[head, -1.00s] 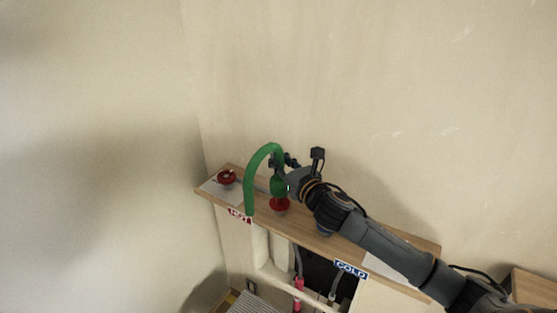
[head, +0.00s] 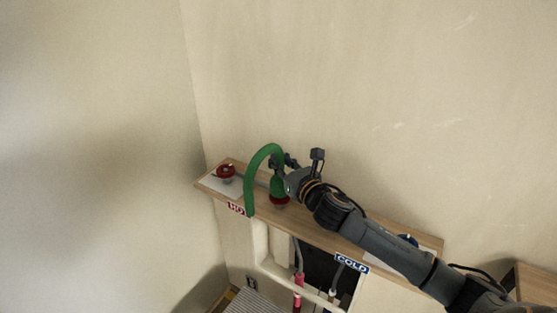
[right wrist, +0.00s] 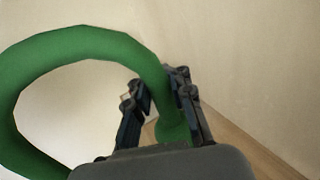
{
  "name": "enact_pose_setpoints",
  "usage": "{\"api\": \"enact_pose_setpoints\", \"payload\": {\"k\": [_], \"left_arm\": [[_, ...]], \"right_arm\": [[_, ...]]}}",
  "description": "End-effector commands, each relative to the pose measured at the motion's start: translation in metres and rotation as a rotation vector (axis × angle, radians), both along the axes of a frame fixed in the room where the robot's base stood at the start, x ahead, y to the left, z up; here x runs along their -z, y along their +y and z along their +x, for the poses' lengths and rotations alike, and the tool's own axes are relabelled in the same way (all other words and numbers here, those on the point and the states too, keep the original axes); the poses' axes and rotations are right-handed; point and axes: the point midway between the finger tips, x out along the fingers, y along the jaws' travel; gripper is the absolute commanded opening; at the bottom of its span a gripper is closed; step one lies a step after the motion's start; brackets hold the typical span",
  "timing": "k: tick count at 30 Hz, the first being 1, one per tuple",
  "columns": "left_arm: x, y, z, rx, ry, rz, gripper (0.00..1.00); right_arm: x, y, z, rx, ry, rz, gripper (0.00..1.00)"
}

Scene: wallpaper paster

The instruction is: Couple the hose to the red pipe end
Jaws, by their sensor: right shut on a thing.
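The green hose (head: 264,153) arches over the wooden shelf. One end hangs loose near the shelf's front edge. Its other, thicker end (head: 278,187) points down onto the red pipe end (head: 279,200). The red shows as a rim around and below the green; I cannot tell whether the hose is seated on it or only touching. My right gripper (head: 283,163) is shut on the hose just above that thicker end. In the right wrist view the hose (right wrist: 80,42) loops left and passes between the fingers (right wrist: 158,92). My left gripper is out of view.
A red valve handle (head: 226,171) stands on the shelf's left, near the corner. A blue handle (head: 408,240) is partly hidden behind my arm. The shelf (head: 315,231) carries HOT and COLD labels. Below it, pipes (head: 298,280) run in a dark opening. A wall rises behind.

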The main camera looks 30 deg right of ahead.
Motion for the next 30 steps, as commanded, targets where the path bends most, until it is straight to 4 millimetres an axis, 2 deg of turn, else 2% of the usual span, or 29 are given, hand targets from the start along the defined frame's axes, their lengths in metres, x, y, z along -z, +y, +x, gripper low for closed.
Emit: {"api": "enact_pose_setpoints", "payload": {"k": [26,27,30], "left_arm": [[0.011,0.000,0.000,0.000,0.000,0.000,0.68],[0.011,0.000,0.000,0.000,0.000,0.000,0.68],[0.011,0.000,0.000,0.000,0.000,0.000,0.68]], "right_arm": [[0.016,0.000,0.000,0.000,0.001,0.001,0.00],[0.016,0.000,0.000,0.000,0.002,0.001,0.22],[0.016,0.000,0.000,0.000,0.002,0.001,0.42]]}}
